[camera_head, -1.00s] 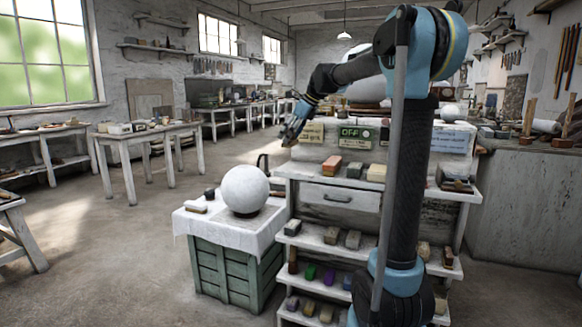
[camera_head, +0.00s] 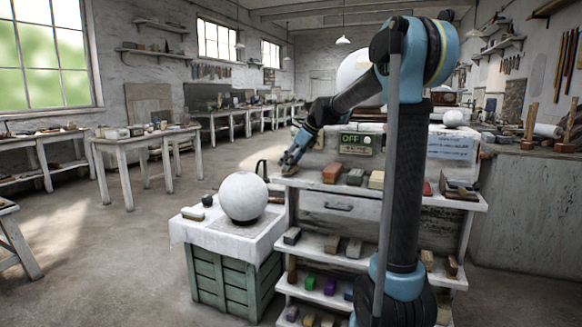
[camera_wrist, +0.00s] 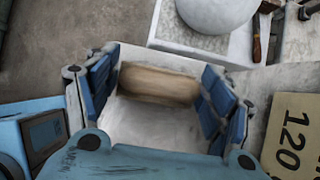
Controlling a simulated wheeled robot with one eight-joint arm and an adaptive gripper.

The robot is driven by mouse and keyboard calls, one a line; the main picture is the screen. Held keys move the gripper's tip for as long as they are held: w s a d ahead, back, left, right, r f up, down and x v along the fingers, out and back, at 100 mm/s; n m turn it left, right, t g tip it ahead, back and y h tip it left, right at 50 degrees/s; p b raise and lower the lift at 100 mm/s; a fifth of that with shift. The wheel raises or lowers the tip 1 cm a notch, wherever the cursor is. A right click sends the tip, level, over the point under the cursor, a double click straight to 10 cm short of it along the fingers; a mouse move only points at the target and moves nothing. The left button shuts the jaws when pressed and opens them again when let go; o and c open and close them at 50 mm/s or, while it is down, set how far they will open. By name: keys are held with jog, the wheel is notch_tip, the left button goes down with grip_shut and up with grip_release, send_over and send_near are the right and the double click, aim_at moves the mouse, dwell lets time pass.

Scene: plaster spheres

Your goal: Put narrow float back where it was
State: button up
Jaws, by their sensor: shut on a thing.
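My gripper (camera_wrist: 157,92) is shut on a pale brown wooden block, the narrow float (camera_wrist: 158,85), held crosswise between its blue finger pads. In the head view my gripper (camera_head: 289,163) is at the left end of the rack's upper shelf (camera_head: 302,182), left of a row of blocks. The float cannot be made out in that view. In the wrist view a white shelf surface (camera_wrist: 150,125) lies beneath the float. I cannot tell whether the float touches it.
A white sphere (camera_head: 243,197) sits on a cloth-covered green crate (camera_head: 232,283) to the left. A reddish block (camera_head: 332,173) and other blocks stand right of my gripper. Signs, including a green one (camera_head: 357,140), are behind. A tan card marked 120 (camera_wrist: 294,135) is close on the right.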

jog(key=shift+f, duration=0.6)
jog(key=o, duration=1.2)
jog(key=v, duration=1.2)
jog(key=s+d+f+n+h, duration=0.2)
jog(key=s+d+f+n, duration=0.4)
jog(key=s+f, duration=0.4)
jog(key=s+d+f+n+h, duration=0.2)
jog(key=s+d+f+n, duration=0.4)
jog(key=s, duration=0.9)
jog(key=s+d+f+n+h, duration=0.2)
jog(key=s+d+f+n, duration=0.4)
jog(key=s+f+n, duration=0.4)
jog(key=shift+s+d+f, duration=0.15)
jog(key=shift+s+f, duration=0.75)
jog(key=shift+f, duration=0.2)
jog(key=shift+s+d+f, duration=0.15)
jog(key=shift+s+f, duration=0.75)
jog(key=shift+f, duration=0.25)
